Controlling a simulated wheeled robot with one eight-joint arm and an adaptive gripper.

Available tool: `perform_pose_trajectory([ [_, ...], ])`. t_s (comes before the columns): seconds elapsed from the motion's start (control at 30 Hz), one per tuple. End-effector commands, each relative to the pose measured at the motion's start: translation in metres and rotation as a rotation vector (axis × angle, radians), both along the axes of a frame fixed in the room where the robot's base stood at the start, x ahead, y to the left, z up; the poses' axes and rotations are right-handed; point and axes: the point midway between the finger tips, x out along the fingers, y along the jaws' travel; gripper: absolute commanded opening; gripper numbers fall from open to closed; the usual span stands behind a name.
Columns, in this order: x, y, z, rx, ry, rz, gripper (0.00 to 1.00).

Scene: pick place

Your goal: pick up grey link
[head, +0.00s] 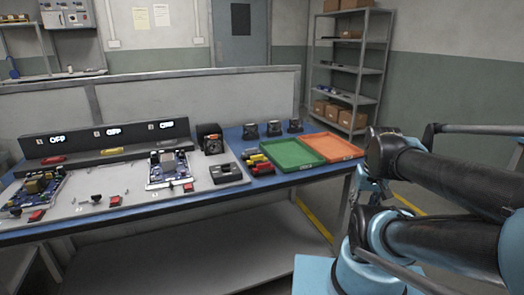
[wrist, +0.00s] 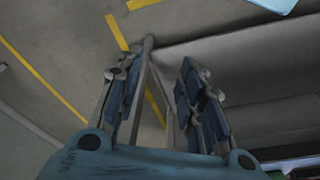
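My gripper (wrist: 157,82) shows in the wrist view with its two blue-padded fingers apart and nothing held between them. It hangs over the floor beside a grey table edge, away from the bench top. In the head view only my arm links show at the right; the gripper is out of view. I cannot pick out the grey link for certain. A small dark grey piece (head: 96,198) lies on the grey work surface (head: 130,215) between two circuit boards, too small to identify.
Circuit boards (head: 165,168) and (head: 35,190), red pieces and a black box (head: 209,138) stand on the blue bench. A green tray (head: 289,154) and an orange tray (head: 331,147) sit at its right end. A shelf (head: 350,70) stands behind.

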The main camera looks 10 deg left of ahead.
Motion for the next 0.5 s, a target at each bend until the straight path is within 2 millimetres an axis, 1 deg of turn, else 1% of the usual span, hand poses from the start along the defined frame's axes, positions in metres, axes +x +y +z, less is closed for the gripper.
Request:
perform_pose_trajectory([
  [0.3,0.0,0.0,0.0,0.0,0.0,0.001,0.35],
  [0.37,-0.007,0.001,0.006,0.001,-0.01,0.009,0.35],
  [0.4,-0.006,0.002,0.009,0.001,-0.01,0.022,0.35],
  [0.47,-0.001,0.005,0.016,0.003,-0.007,0.056,0.35],
  [0.5,0.004,0.006,0.023,0.005,-0.002,0.086,0.35],
])
